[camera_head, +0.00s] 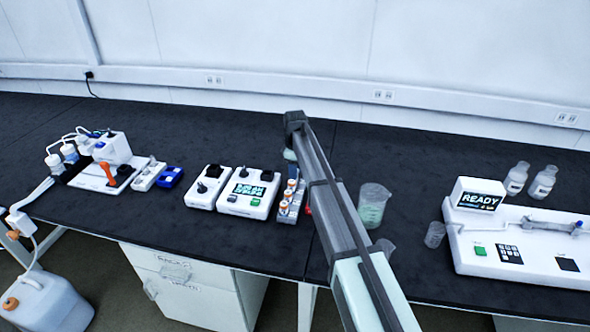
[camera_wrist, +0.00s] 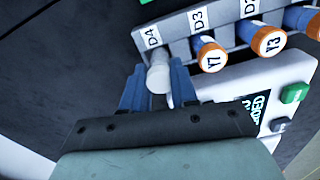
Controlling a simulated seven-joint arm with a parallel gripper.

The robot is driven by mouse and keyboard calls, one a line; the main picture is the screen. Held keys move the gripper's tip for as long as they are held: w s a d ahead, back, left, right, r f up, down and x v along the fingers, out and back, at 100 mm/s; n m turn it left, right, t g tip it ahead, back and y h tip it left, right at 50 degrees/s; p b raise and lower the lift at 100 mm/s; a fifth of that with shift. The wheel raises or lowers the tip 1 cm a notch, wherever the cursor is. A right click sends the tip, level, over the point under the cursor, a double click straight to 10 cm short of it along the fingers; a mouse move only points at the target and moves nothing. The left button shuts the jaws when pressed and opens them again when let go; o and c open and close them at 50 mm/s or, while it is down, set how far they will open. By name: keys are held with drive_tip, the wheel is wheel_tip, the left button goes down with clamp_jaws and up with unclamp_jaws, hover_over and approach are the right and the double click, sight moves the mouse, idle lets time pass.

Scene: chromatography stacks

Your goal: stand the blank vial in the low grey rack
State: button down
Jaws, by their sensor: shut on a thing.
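The low grey rack (camera_wrist: 179,27) fills the top of the wrist view, with labels for D4, D3 and D2. Orange-capped vials marked Y7 (camera_wrist: 211,58) and Y3 (camera_wrist: 269,42) stand in its places beside D4. My gripper (camera_wrist: 160,88) is shut on the blank vial (camera_wrist: 158,72), which has a plain pale cap, at the D4 end. The fingers hide its lower part, so I cannot tell how deep it sits. In the head view the rack (camera_head: 296,212) stands left of my arm; the fingers are not clear there.
A white device (camera_head: 246,195) with a screen and green button stands close left of the rack. A beaker (camera_head: 373,205) stands to the right, past my arm. A larger READY instrument (camera_head: 520,240) is far right. The bench behind the rack is clear.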

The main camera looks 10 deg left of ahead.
drive_tip(key=shift+f, duration=0.45)
idle(0.3)
drive_tip(key=c, duration=0.8)
unclamp_jaws()
drive_tip(key=shift+r, duration=4.05)
